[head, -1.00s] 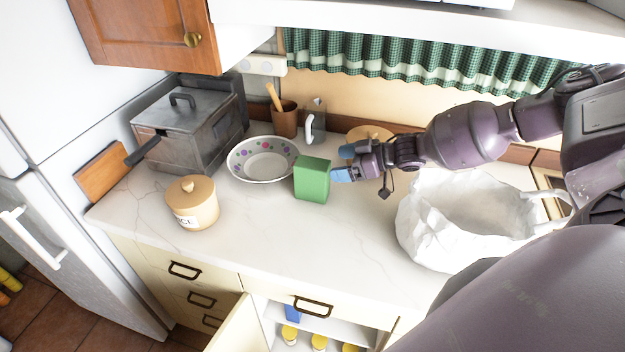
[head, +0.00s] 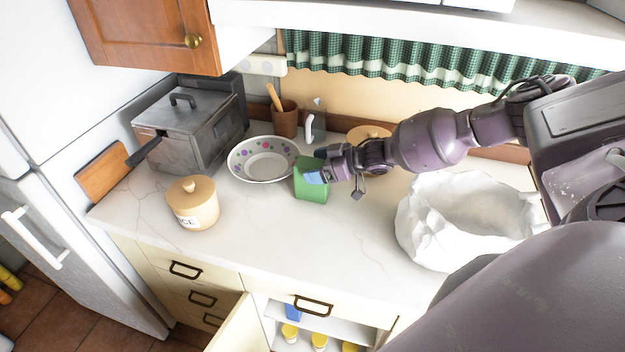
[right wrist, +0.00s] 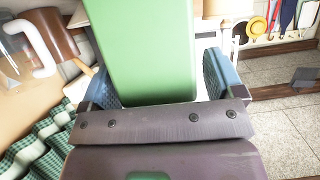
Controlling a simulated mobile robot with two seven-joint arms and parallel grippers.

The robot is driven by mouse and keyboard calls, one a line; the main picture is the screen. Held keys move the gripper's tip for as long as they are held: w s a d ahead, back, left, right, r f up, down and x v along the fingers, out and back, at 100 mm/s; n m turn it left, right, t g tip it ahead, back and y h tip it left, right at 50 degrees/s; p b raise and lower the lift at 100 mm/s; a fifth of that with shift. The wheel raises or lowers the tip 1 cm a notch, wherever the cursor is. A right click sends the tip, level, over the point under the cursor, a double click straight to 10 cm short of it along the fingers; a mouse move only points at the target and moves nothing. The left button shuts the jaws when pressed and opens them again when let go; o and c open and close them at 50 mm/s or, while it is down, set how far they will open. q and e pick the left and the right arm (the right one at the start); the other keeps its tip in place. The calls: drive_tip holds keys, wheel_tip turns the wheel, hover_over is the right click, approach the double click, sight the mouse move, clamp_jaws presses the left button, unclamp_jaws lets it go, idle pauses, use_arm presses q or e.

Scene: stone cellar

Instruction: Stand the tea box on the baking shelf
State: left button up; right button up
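The green box (head: 311,190), which I take as the tea box, stands upright on the worktop, right of the patterned bowl. My right gripper (head: 317,166) is at its upper right side. In the right wrist view the open blue fingers stand on either side of the green box (right wrist: 145,50). A gap shows between the box and the right-hand finger; contact at the left-hand finger is unclear. An open cupboard under the worktop shows a white shelf (head: 345,331) with a blue item and yellow-lidded jars; I cannot tell if it is the baking shelf. My left gripper is out of view.
A patterned bowl (head: 262,172), a lidded canister (head: 193,205) and a brown utensil pot (head: 285,119) stand left of and behind the box. A crumpled white bag (head: 460,220) is at the right. The worktop in front of the box is clear. A cupboard door (head: 232,328) stands open.

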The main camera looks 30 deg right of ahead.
drive_tip(key=shift+r, duration=0.1)
drive_tip(key=c, duration=1.4)
